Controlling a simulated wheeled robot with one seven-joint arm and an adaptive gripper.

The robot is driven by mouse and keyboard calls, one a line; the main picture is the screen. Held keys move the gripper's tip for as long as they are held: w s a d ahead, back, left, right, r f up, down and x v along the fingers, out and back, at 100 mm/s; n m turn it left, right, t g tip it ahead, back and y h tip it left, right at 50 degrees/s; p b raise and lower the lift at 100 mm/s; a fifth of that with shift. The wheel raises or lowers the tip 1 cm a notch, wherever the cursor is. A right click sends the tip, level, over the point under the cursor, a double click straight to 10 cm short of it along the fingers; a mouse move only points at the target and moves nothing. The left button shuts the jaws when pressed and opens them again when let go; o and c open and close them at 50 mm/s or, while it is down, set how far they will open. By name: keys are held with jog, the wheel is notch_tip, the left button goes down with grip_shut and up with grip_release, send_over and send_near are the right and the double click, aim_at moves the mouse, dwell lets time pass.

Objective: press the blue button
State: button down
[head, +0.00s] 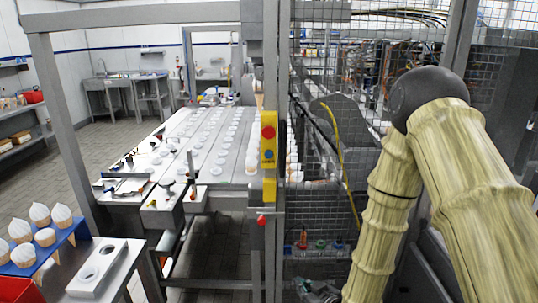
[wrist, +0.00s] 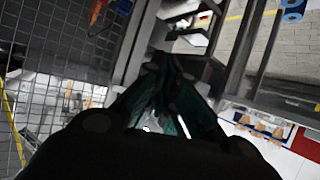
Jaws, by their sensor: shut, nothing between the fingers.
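The blue button (head: 268,155) sits low on the face of a yellow control box, under a red button (head: 268,132). The box (head: 269,118) is fixed to a grey upright post in the middle of the head view. My gripper (wrist: 165,65) shows dark in the wrist view, its fingers drawn together with nothing between them. I cannot make out the blue button in the wrist view.
A wire mesh fence (head: 325,130) stands right of the post. A red knob (head: 262,220) sticks out lower on the post. A long table (head: 185,150) with rows of white cups lies behind. Cones stand in a blue holder (head: 62,240) at the left.

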aim_at(270, 158)
jog(key=w+a+r+n+t+y, duration=0.1)
jog(key=w+a+r+n+y, duration=0.1)
jog(key=r, duration=0.9)
jog(key=w+a+r+n+t+y+p, duration=0.1)
jog(key=w+a+r+n+y, duration=0.2)
jog(key=r, duration=0.8)
jog(key=w+a+r+n+t+y, duration=0.2)
jog(key=w+a+r+y, duration=0.1)
jog(key=r, duration=0.8)
jog(key=shift+w+a+r+n+y, duration=0.15)
jog(key=shift+a+r+n+y, duration=0.2)
jog(key=shift+a, duration=0.5)
jog(key=shift+p, duration=0.3)
jog(key=shift+w+f, duration=0.1)
jog(key=shift+w, duration=4.3)
jog(key=shift+w, duration=0.1)
jog(key=shift+w, duration=0.3)
